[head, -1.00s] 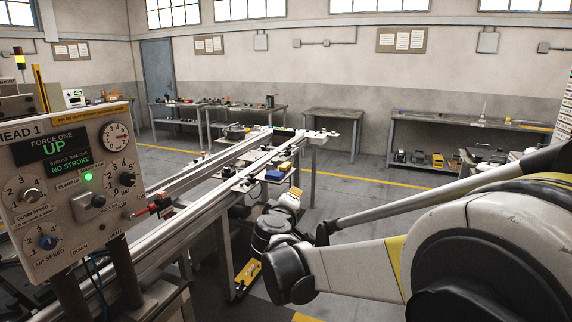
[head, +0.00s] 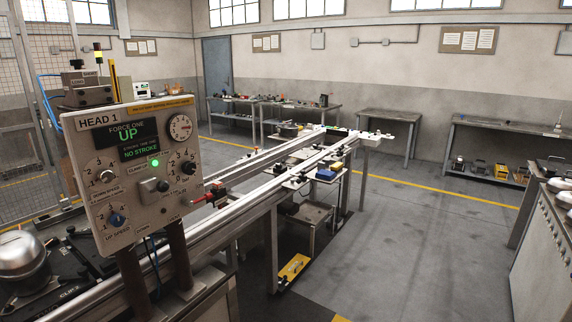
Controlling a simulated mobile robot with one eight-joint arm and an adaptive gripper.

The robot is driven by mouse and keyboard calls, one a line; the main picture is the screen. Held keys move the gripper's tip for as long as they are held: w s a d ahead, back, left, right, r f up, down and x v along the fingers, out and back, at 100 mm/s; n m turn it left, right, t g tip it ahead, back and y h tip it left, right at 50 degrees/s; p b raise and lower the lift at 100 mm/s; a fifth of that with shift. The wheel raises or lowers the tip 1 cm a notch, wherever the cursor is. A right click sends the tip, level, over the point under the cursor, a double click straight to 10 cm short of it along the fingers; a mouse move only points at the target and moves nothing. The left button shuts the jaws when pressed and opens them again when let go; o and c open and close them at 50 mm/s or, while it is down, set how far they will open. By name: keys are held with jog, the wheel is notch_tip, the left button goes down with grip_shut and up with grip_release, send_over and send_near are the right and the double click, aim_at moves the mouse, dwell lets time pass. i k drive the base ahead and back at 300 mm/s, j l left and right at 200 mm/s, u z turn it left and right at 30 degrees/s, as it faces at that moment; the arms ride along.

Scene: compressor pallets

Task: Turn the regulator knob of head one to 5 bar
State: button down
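The grey control panel (head: 147,205) marked HEAD 1 stands on two posts at the left of the head view. Its display (head: 128,136) reads FORCE ONE, UP and NO STROKE, and a green lamp (head: 155,162) is lit. A round gauge (head: 180,127) sits at the panel's upper right. Below it is a black knob (head: 189,167) with a numbered scale, which looks like the regulator knob; its exact setting is too small to read. A silver knob (head: 107,176) and a blue knob (head: 116,219) are on the left side. My gripper is out of view.
Conveyor rails (head: 262,198) run from beside the panel toward the back. A silver dome-shaped compressor (head: 20,260) is at the lower left. A grey cabinet (head: 545,255) stands at the right edge. The floor between rails and cabinet is clear.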

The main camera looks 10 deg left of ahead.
aim_at(188, 167)
jog(key=u, duration=1.55)
